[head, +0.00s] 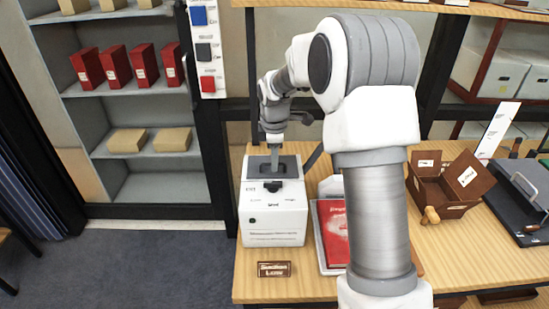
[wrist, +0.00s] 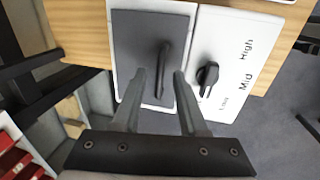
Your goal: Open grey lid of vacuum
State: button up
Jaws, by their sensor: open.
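The vacuum (head: 273,225) is a white box on the wooden table, with a grey lid (head: 291,168) on its top. In the wrist view the grey lid (wrist: 130,40) lies flat, with a dark raised handle (wrist: 163,62) on it. A black knob (wrist: 207,74) sits beside the lid on the white top, near the words High and Mid. My gripper (head: 276,168) is over the lid in the head view. In the wrist view my gripper (wrist: 158,78) is open, its two fingers on either side of the handle's near end. I cannot tell whether they touch it.
A red book (head: 332,235) lies right of the vacuum, partly behind my arm. A brown box (head: 450,188) stands farther right. A small brown sign (head: 274,269) is at the front. Shelves with red boxes (head: 115,66) stand at the left.

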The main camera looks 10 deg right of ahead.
jog(key=shift+c, duration=0.2)
grip_shut()
dwell(1.2)
